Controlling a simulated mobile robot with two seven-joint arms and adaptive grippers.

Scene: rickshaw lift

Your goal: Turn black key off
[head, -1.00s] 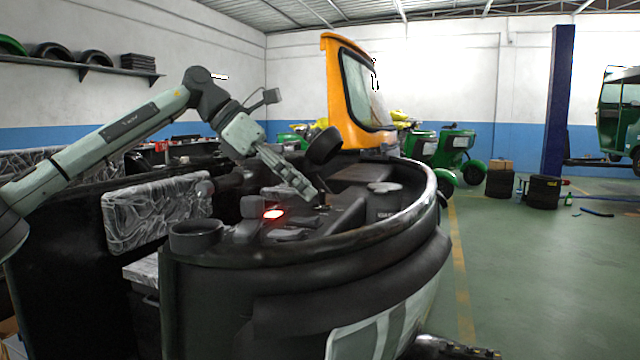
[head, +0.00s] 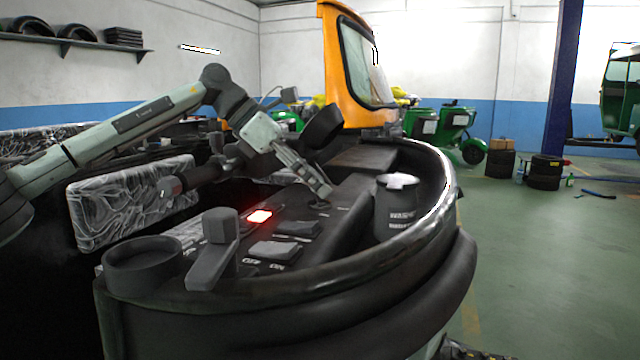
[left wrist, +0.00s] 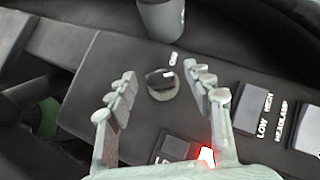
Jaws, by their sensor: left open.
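The black key (left wrist: 163,85) sits in a round switch on the dark dashboard panel, in the middle of the left wrist view. Its exact turn is too small to read. My left gripper (left wrist: 160,83) is open, with one finger on each side of the key and a visible gap to both. In the head view my left gripper (head: 322,192) reaches down to the dashboard, and its fingers mostly hide the key. A dark part at the bottom edge of the head view seems to be my right gripper (head: 468,352); its jaws cannot be made out.
A lit red switch (head: 259,216) and dark rocker switches (head: 274,250) lie nearer on the panel. A lever (head: 218,245) and round holder (head: 145,263) stand at the front left. A washer bottle (head: 397,205) stands right of the gripper. The curved rim borders the dashboard.

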